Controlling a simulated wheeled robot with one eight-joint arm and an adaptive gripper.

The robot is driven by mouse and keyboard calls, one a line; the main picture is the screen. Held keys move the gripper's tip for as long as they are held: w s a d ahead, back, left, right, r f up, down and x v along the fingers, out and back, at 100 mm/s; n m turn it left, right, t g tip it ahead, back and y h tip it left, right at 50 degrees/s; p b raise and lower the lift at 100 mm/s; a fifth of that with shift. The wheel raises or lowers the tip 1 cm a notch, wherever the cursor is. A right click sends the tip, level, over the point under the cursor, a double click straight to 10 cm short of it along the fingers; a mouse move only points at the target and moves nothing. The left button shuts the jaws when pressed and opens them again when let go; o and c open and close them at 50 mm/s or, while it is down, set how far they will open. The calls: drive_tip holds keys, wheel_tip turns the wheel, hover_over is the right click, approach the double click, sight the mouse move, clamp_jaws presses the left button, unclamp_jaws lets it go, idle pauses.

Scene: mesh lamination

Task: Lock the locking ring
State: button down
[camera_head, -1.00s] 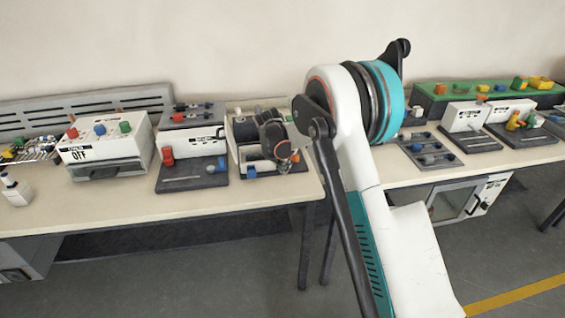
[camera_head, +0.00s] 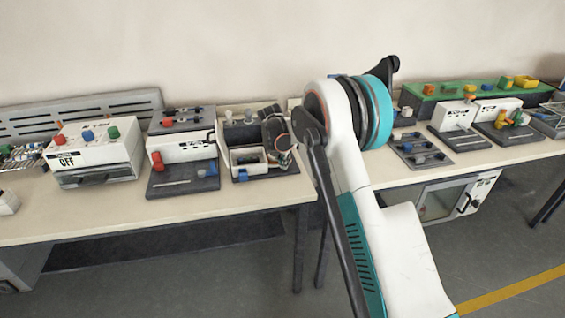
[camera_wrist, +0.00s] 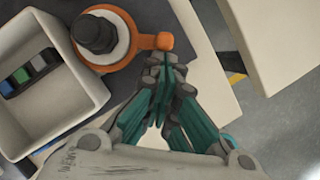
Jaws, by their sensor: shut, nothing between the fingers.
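The locking ring is an orange ring (camera_wrist: 116,62) with a knobbed handle (camera_wrist: 163,41), around a white collar and a dark post (camera_wrist: 94,33) in the wrist view. The handle points right. My gripper (camera_wrist: 168,68) is shut and empty, its teal-padded fingers close together just below the handle knob; I cannot tell whether they touch it. In the head view my gripper (camera_head: 278,135) is at the right side of the dark-based station (camera_head: 240,176), with the ring mostly hidden behind it.
A white open bin (camera_wrist: 84,115) with small coloured blocks lies left of the ring. The bench edge (camera_wrist: 235,30) and a gap to another bench are at right. In the head view a white OFF box (camera_head: 90,155) and another station (camera_head: 185,185) stand to the left.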

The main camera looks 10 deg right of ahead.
drive_tip(key=shift+w+d, duration=0.1)
drive_tip(key=shift+w, duration=0.05)
idle(0.3)
drive_tip(key=shift+a, duration=0.45)
